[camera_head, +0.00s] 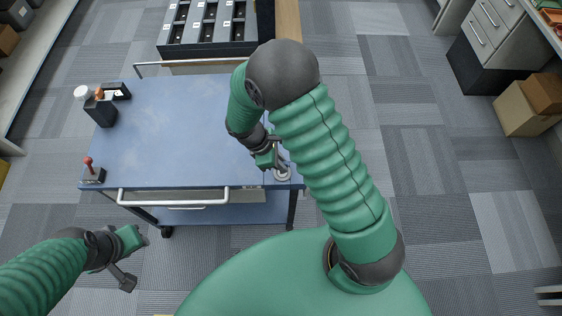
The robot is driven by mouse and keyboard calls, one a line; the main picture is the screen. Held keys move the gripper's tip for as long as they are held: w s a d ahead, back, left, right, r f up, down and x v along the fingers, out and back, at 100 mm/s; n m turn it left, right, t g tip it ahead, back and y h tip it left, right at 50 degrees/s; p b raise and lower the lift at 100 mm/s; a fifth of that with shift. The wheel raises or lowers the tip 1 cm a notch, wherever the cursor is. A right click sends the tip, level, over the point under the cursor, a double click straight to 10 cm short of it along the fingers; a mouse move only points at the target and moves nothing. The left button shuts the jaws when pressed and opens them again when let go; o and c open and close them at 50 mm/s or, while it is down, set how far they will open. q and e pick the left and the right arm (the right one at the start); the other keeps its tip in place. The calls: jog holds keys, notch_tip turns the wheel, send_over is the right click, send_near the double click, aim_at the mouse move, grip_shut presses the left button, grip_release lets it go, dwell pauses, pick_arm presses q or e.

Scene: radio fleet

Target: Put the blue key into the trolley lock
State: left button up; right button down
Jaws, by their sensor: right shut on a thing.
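The blue trolley (175,135) stands in front of me. A pale round fitting, apparently the trolley lock (284,176), sits at its near right corner. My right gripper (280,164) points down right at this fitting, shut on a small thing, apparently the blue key. The key itself is too small and too covered by the fingers to make out, so I cannot tell whether it is in the lock. My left gripper (126,279) hangs over the floor, left of and nearer than the trolley; its finger opening is unclear.
A red-knobbed lever (90,170) and a dark box with small items (101,109) stand on the trolley's left side. A handle rail (172,197) runs along the near edge. A rack of grey units (206,25) stands beyond. Cardboard boxes (522,108) lie at right.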

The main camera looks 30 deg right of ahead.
jog(key=shift+f+b, duration=0.8)
jog(key=shift+f, duration=0.65)
jog(key=c, duration=1.4)
grip_release()
jog(key=shift+r, duration=0.1)
jog(key=v, duration=1.6)
jog(key=shift+w+a+r+p, duration=0.1)
jog(key=shift+a+r+p, duration=0.05)
jog(key=shift+r+p, duration=0.2)
jog(key=s+m+t+y, duration=0.1)
jog(key=s+m, duration=0.1)
jog(key=m, duration=0.2)
jog(key=s+d+f+m+t+y, duration=0.1)
jog(key=s+m+t, duration=0.1)
jog(key=s+m, duration=0.1)
jog(key=s+m+t+y, duration=0.2)
jog(key=s+m, duration=0.1)
jog(key=m, duration=0.1)
jog(key=shift+d+f+m, duration=0.2)
jog(key=shift+m, duration=0.1)
